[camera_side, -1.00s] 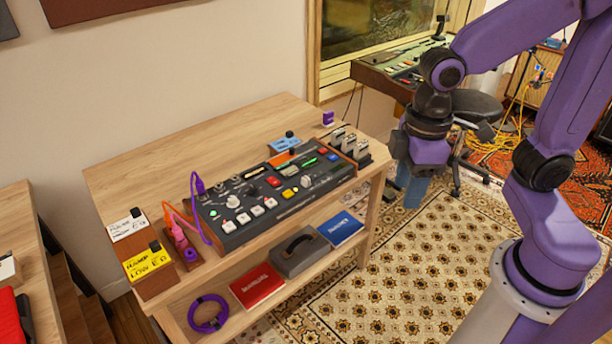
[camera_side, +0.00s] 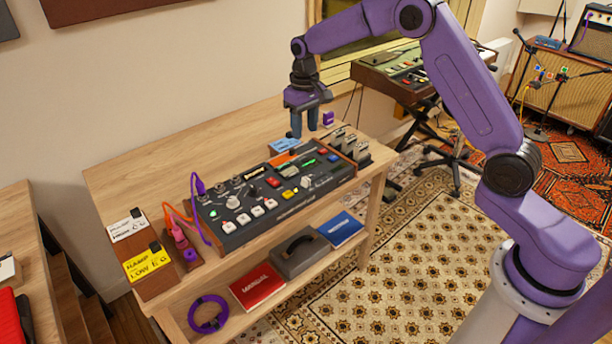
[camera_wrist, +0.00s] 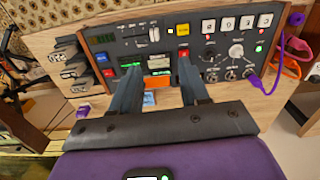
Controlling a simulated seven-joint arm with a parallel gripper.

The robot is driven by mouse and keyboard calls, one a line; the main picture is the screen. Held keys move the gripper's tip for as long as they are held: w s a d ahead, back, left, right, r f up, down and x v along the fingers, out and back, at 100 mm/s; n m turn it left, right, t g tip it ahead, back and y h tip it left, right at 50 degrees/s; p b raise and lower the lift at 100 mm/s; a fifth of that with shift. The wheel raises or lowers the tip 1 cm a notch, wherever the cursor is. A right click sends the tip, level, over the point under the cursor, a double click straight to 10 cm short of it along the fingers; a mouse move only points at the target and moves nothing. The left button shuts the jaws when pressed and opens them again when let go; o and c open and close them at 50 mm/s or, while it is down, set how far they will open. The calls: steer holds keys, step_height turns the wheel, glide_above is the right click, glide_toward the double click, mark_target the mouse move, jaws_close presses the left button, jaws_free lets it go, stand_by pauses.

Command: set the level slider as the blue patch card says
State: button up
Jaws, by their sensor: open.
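The blue patch card (camera_side: 283,145) lies at the back of the table behind the mixer-like panel, with a dark clip or block on it. Its text is too small to read. It also shows in the wrist view (camera_wrist: 149,98), between my fingers. My gripper (camera_side: 303,134) is open and empty, pointing down above the table near the blue card's right side. A pale slider cap (camera_side: 306,182) sits on the panel right of the yellow button. It also shows in the wrist view (camera_wrist: 154,35); I cannot read its scale.
An orange card (camera_side: 279,159) lies between the blue card and the panel. A small purple block (camera_side: 328,118) stands right of my gripper. Purple and orange cables (camera_side: 197,205) rise at the left. The back left tabletop is clear.

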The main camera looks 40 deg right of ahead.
steer(key=w+d, duration=0.1)
glide_toward(307, 179)
steer(key=shift+m, duration=0.3)
step_height(307, 179, down, 9)
steer(key=shift+w+a+r, duration=0.1)
steer(key=shift+r, duration=0.05)
jaws_close()
